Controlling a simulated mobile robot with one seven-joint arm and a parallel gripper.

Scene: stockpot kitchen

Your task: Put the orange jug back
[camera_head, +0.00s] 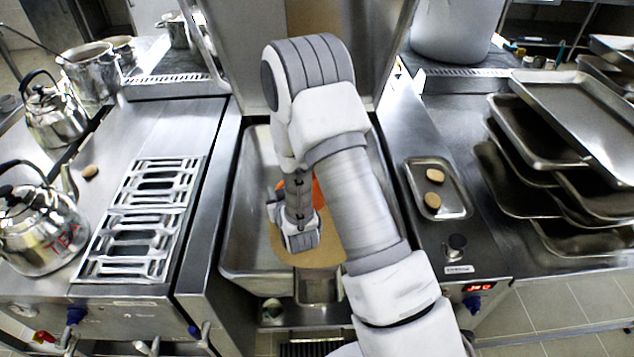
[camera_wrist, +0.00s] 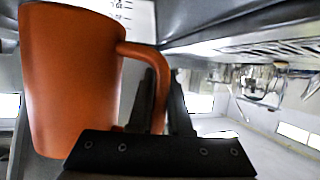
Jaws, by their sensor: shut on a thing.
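The orange jug (camera_wrist: 68,80) fills the left side of the wrist view, with its handle (camera_wrist: 160,85) to the right. My gripper (camera_wrist: 168,92) is shut on that handle. In the head view only a small orange part of the jug (camera_head: 311,190) shows behind my wrist; my arm hides the rest. There my gripper (camera_head: 283,200) is over the steel basin (camera_head: 240,225) in the middle. Whether the jug touches anything below cannot be told.
A tan round surface (camera_head: 325,252) lies beneath my gripper in the basin. Kettles (camera_head: 38,230) and a grate (camera_head: 140,220) stand on the left counter. On the right are a small tray (camera_head: 455,190) with two brown items and several stacked trays (camera_head: 575,120).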

